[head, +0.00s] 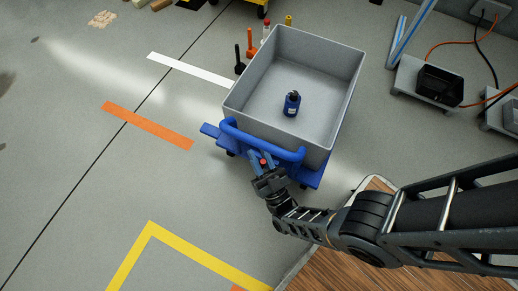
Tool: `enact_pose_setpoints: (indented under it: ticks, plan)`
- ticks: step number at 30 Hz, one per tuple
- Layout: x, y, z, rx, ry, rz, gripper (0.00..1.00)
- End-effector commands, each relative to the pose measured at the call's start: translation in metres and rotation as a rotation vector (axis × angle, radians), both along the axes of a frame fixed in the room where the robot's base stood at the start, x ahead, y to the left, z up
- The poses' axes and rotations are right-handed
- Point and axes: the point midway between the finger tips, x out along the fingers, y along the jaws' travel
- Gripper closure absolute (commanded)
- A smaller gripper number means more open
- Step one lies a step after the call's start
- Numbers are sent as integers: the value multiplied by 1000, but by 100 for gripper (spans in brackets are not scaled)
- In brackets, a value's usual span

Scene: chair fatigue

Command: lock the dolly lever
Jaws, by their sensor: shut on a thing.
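The dolly (311,179) is a low blue platform with a blue push handle (262,141) across its near end. My gripper (262,162) is at this near end, just below the handle bar, with its fingers pointing up toward it. It is shut on a small red-tipped part that looks like the dolly lever (263,161). Most of the lever is hidden by my fingers, so its angle cannot be told.
A grey bin (341,92) rides on the dolly with a dark blue bottle (292,103) inside. Several slim upright items (250,44) stand left of the bin. Grey blocks and cables (445,88) lie at right. The floor at left is open, with taped lines (146,125).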

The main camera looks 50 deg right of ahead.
Motion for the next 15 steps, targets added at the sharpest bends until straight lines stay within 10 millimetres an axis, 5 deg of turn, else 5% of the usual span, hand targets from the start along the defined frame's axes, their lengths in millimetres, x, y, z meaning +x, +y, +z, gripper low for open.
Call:
enact_pose_setpoints:
  ticks: [5, 6, 12, 15]
  plan:
    - [0, 0, 0, -1, 1, 2, 100]
    - [0, 0, 0, -1, 1, 2, 71]
    - [0, 0, 0, 0, 1, 1, 52]
    - [0, 0, 0, 0, 1, 1, 52]
